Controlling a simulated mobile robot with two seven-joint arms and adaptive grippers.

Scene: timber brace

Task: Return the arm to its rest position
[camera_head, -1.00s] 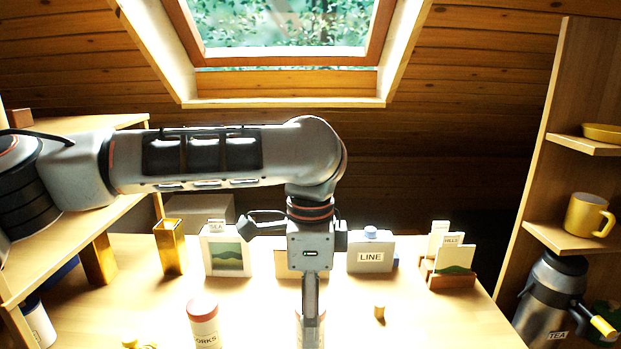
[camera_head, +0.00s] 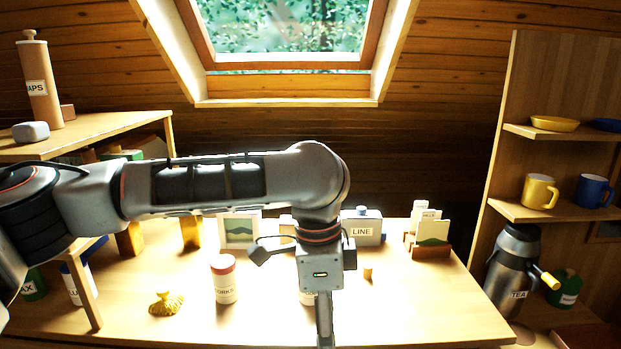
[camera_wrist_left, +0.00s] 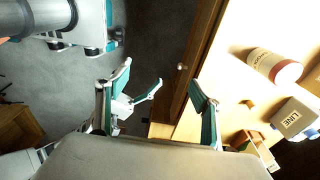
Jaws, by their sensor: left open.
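My left arm (camera_head: 225,180) reaches in from the left across the head view, over the table (camera_head: 420,310). Its wrist bends downward, and the left gripper (camera_head: 305,290) hangs in front of the table's middle. In the left wrist view the left gripper (camera_wrist_left: 160,105) has its two fingers spread apart with nothing between them. Dark floor and the table's wooden edge show beyond the fingers. The wrist hides part of a white jar behind it in the head view.
A left shelf (camera_head: 95,130) lies close to the arm. A right shelf (camera_head: 510,210) holds mugs; a TEA flask (camera_head: 513,265) stands below.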

